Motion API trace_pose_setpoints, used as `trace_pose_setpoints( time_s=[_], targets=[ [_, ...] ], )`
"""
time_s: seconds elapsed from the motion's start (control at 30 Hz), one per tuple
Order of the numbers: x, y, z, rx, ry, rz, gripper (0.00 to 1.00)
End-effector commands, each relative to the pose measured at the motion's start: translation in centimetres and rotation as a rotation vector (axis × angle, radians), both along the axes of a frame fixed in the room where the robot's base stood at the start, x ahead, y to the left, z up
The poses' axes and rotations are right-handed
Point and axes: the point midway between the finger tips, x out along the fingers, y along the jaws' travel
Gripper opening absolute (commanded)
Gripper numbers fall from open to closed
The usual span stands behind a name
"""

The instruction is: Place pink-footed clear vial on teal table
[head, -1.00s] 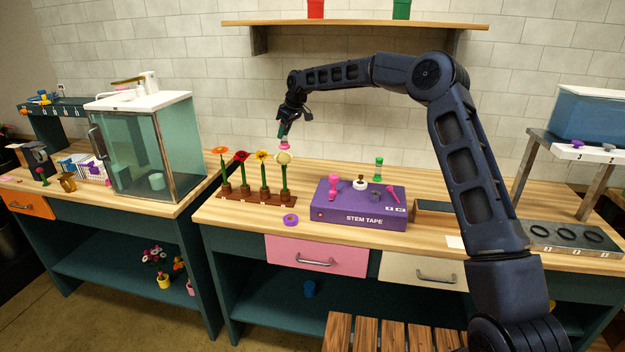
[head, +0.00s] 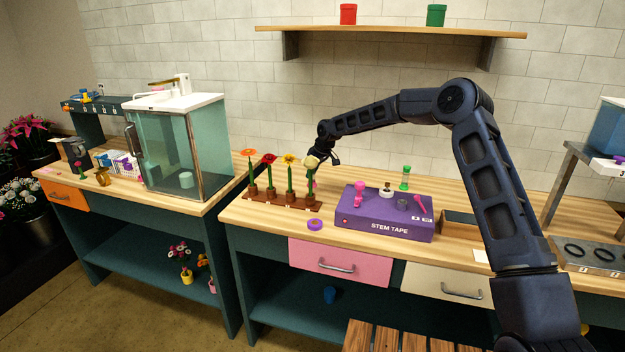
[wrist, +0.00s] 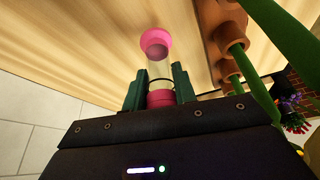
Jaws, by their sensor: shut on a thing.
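My gripper (wrist: 158,88) is shut on a clear vial (wrist: 159,70) with a pink foot (wrist: 156,40) and a pink near end. In the wrist view the foot points at the wooden top; I cannot tell whether it touches. In the head view my gripper (head: 322,163) is low behind the white flower, which with the gripper hides most of the vial. A dark teal stand (head: 92,108) is at the far left. The near benches also have teal frames (head: 228,285) under wooden tops; I cannot tell which is the teal table.
A brown flower rack (head: 282,202) stands close beside my gripper. A purple stem tape box (head: 385,222) with small items on it is to the right, with a green-ended vial (head: 405,178) behind it. A glass cabinet (head: 180,150) stands on the left bench. A purple tape roll (head: 314,224) lies in front.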

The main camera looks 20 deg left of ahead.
Motion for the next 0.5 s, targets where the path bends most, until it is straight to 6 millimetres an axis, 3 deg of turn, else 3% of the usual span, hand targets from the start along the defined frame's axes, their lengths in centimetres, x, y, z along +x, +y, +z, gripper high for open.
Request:
trace_pose_setpoints(
  time_s=[0.23,0.5],
  targets=[
    [0.0,0.0,-3.2,-0.001,0.002,-0.001,0.00],
    [0.0,0.0,-3.3,0.000,0.000,-0.001,0.00]
  ],
)
